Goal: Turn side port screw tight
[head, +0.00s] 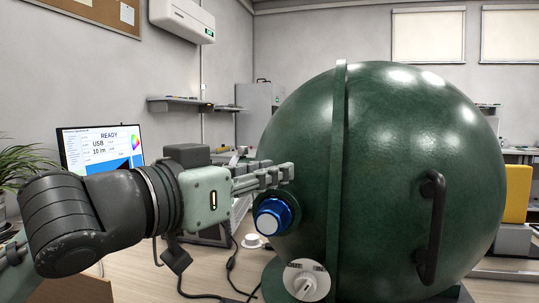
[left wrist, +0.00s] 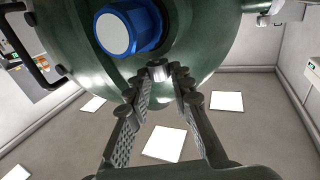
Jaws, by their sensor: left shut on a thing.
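The large green sphere (head: 400,150) fills the right half of the head view. A blue side port with a white face (head: 270,220) stands out from its left side, and it also shows in the left wrist view (left wrist: 130,28). A small metal side port screw (left wrist: 158,70) sits beside the blue port in the left wrist view. My left gripper (head: 284,173) reaches in from the left, just above the blue port. Its fingertips (left wrist: 160,74) close in on the screw from both sides and are shut on it. The fingers hide the screw in the head view. My right gripper is in neither view.
A monitor (head: 100,150) and a plant (head: 22,165) stand at left. Cables (head: 232,262) and a small white cup (head: 252,241) lie on the table.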

